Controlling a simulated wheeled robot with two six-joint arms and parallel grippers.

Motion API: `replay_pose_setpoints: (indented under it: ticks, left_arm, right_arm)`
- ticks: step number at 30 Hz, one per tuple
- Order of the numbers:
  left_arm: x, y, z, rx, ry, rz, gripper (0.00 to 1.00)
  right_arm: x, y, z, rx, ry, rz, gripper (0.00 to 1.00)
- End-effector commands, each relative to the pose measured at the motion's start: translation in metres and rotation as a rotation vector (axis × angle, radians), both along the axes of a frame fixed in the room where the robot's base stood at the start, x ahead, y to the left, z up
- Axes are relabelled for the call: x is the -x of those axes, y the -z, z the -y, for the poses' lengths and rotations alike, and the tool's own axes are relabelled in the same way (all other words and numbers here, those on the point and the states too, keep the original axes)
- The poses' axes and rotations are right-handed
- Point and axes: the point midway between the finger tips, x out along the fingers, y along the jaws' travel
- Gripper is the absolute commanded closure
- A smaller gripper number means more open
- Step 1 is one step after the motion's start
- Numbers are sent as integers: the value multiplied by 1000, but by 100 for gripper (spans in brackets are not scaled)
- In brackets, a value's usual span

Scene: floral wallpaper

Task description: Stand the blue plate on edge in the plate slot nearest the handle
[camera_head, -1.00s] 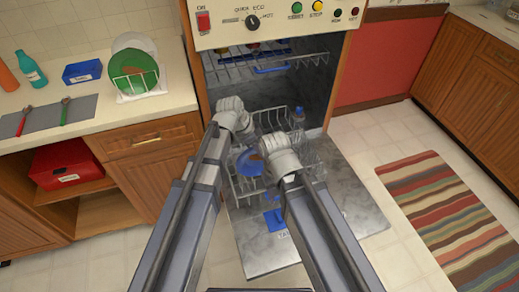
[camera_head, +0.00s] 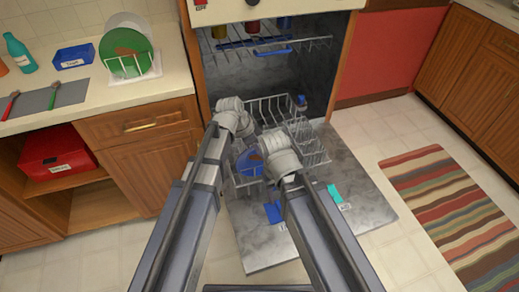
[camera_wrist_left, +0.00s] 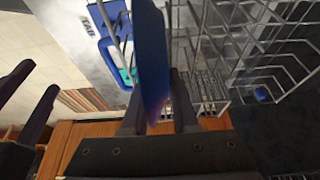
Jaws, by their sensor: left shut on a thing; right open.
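The blue plate (camera_head: 249,163) shows between my two wrists in the head view, at the left front of the white wire lower rack (camera_head: 316,150). In the left wrist view, the plate (camera_wrist_left: 152,45) appears almost edge-on, with my left gripper (camera_wrist_left: 156,112) shut on it. Rack wires stand close behind and beside it; I cannot tell whether the plate touches them or which slot it is over. My right gripper (camera_head: 262,140) is over the rack, its fingers mostly hidden by the wrist; it is open. I cannot make out the handle clearly.
The open dishwasher door (camera_head: 368,205) lies under the rack and carries a blue part (camera_head: 273,212) and a cyan item (camera_head: 334,194). The upper rack (camera_head: 290,48) overhangs behind. A green plate (camera_head: 124,52) stands on the left counter. A striped rug (camera_head: 440,200) lies right.

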Motion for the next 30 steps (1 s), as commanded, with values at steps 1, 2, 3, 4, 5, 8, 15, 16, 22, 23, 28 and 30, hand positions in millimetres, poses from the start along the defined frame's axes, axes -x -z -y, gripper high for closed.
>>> replay_pose_setpoints:
  ticks: [1,2,3,4,5,8,15,16,22,23,28,30]
  left_arm:
    - [0,6,0,0,0,0,100]
    - [0,8,0,0,0,0,100]
    - [0,9,0,0,0,0,100]
    - [0,10,0,0,0,0,100]
    - [0,10,0,0,0,0,100]
    - [0,11,0,0,0,0,100]
    - [0,10,0,0,0,0,71]
    - [0,10,0,0,0,0,67]
    - [0,10,0,0,0,0,45]
    - [0,10,0,0,0,0,41]
    - [0,10,0,0,0,0,38]
    - [0,10,0,0,0,0,38]
  right_arm:
    - [0,7,0,0,0,0,50]
    - [0,8,0,0,0,0,50]
    - [0,9,0,0,0,0,50]
    - [0,10,0,0,0,0,50]
    - [0,10,0,0,0,0,50]
    - [0,11,0,0,0,0,50]
    - [0,10,0,0,0,0,50]
    - [0,10,0,0,0,0,50]
    - [0,10,0,0,0,0,50]
    - [0,10,0,0,0,0,50]
    - [0,10,0,0,0,0,50]
    - [0,10,0,0,0,0,50]
